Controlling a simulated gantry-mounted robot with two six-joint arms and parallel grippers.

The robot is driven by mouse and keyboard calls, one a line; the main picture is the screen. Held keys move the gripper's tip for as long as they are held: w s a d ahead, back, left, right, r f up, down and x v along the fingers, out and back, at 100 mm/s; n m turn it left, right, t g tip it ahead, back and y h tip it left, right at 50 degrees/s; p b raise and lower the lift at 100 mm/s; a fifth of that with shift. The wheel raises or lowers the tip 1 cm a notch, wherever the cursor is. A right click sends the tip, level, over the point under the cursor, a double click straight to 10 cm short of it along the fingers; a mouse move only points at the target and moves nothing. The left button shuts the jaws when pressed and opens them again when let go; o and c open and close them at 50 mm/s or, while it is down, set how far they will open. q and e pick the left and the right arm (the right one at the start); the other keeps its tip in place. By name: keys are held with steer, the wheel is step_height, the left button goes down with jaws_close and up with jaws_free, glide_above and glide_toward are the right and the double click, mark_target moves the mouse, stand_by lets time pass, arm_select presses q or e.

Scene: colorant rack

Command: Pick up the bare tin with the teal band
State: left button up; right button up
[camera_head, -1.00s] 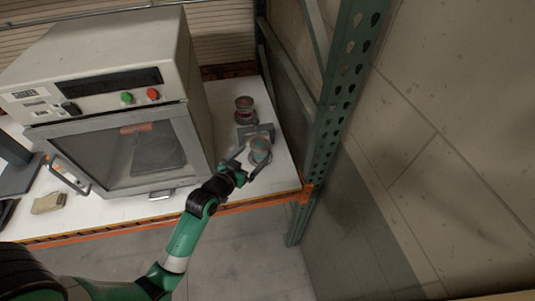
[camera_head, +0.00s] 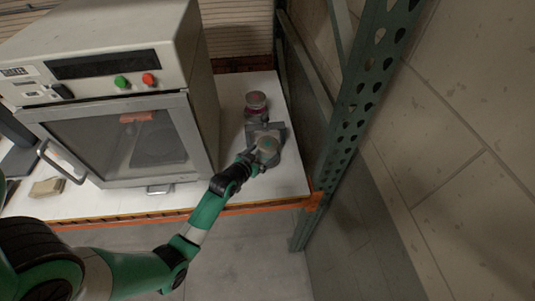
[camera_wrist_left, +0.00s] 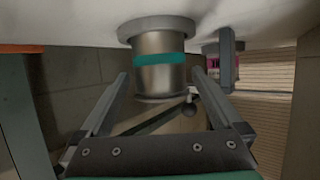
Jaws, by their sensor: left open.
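The bare metal tin with the teal band (camera_wrist_left: 160,72) shows in the left wrist view, which looks upside down, so the tin seems to hang from the white shelf top. In the head view the tin (camera_head: 268,146) stands near the shelf's right end, partly behind my gripper. My left gripper (camera_wrist_left: 161,74) is open, with one finger on each side of the tin and visible gaps between. In the head view the left gripper (camera_head: 258,156) is at the tin's front, its fingers hard to make out. My right gripper is not in view.
A second tin with a red-pink band (camera_head: 256,104) stands behind, with a grey bracket (camera_head: 268,128) between the tins. A large oven (camera_head: 120,100) stands to the left. A green perforated upright (camera_head: 365,90) is close on the right. An orange beam (camera_head: 230,209) edges the shelf.

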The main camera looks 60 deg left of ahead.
arm_select(q)
steer(key=b+x, duration=0.1)
steer(key=x, duration=0.3)
steer(key=shift+s+r, duration=0.1)
steer(key=shift+r, duration=0.05)
steer(key=c, duration=1.3)
